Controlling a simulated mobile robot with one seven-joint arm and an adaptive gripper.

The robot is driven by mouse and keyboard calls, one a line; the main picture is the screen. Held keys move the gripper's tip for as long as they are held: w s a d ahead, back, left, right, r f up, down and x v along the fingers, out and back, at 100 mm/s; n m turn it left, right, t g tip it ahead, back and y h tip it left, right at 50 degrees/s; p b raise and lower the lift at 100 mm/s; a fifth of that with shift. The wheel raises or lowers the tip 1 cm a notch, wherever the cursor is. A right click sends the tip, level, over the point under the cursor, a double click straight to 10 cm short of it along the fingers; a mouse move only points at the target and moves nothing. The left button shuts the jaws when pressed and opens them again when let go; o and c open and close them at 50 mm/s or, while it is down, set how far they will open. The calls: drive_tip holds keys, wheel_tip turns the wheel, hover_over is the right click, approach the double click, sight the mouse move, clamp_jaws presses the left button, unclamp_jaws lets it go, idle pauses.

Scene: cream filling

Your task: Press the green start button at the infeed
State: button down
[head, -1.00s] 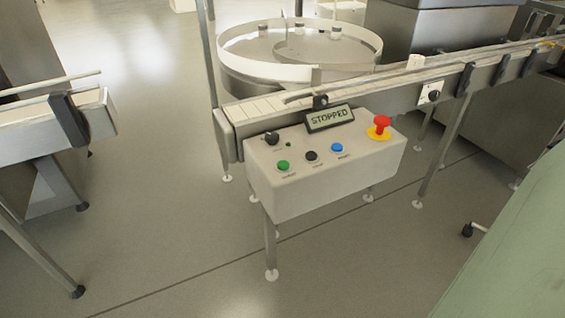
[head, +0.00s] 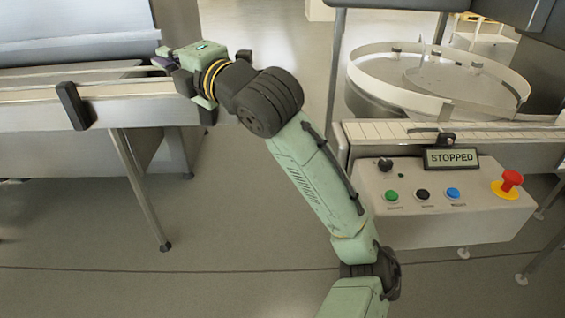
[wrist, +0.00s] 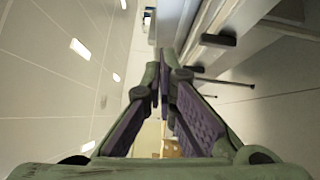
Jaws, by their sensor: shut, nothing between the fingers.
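The control box (head: 440,222) stands at the right in the head view, with a display (head: 452,158) reading STOPPED. The green button (head: 391,196) is at the left of its button row, beside a black button (head: 422,194) and a blue button (head: 453,193). A red mushroom button on a yellow base (head: 508,184) is at the right end. My gripper (head: 163,58) is at the upper left, over the left conveyor and well away from the box. In the wrist view my gripper (wrist: 165,68) is shut with its fingertips together and empty. The button is not in the wrist view.
The left conveyor (head: 30,114) runs below and beside my gripper, with a black bracket (head: 73,105) on its side. A round turntable (head: 375,92) stands behind the box. Open floor (head: 240,200) lies between the left conveyor and the box.

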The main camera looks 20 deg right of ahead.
drive_tip(key=d+f+h, duration=0.4)
drive_tip(key=d, duration=0.9)
drive_tip(key=g+h, duration=0.6)
drive_tip(key=h, duration=0.1)
hover_over(396, 193)
wheel_tip(396, 193, down, 8)
drive_tip(key=shift+s, duration=0.1)
wheel_tip(396, 193, down, 9)
drive_tip(key=b, duration=0.6)
drive_tip(key=shift+b, duration=0.3)
drive_tip(key=shift+f, duration=0.35)
